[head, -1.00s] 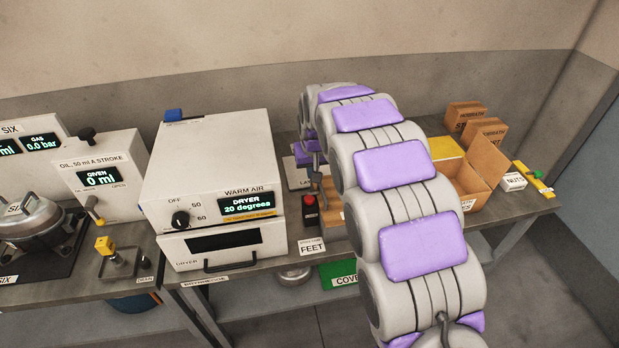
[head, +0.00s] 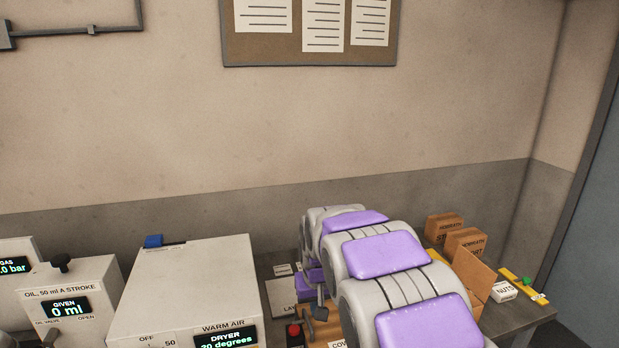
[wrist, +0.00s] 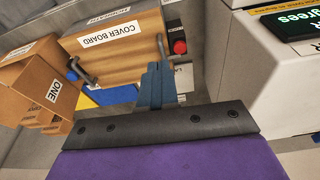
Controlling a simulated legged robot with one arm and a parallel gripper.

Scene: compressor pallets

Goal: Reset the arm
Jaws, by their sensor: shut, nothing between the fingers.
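My grey arm with purple pads reaches forward over the bench in the head view. My gripper (wrist: 155,84) shows in the wrist view with its blue-grey fingers together and nothing between them. The fingertips appear in front of a wooden board labelled COVER BOARD (wrist: 140,50); I cannot tell whether they touch it. In the head view the arm hides most of that board and the gripper itself is hard to make out.
The warm air dryer (head: 185,290) stands left of my arm, with the oil unit (head: 70,295) beyond it. Cardboard boxes (head: 445,228) and a NUTS box (head: 503,291) are at the right. A red button (head: 294,333) sits close to my arm. A notice board (head: 310,30) hangs above.

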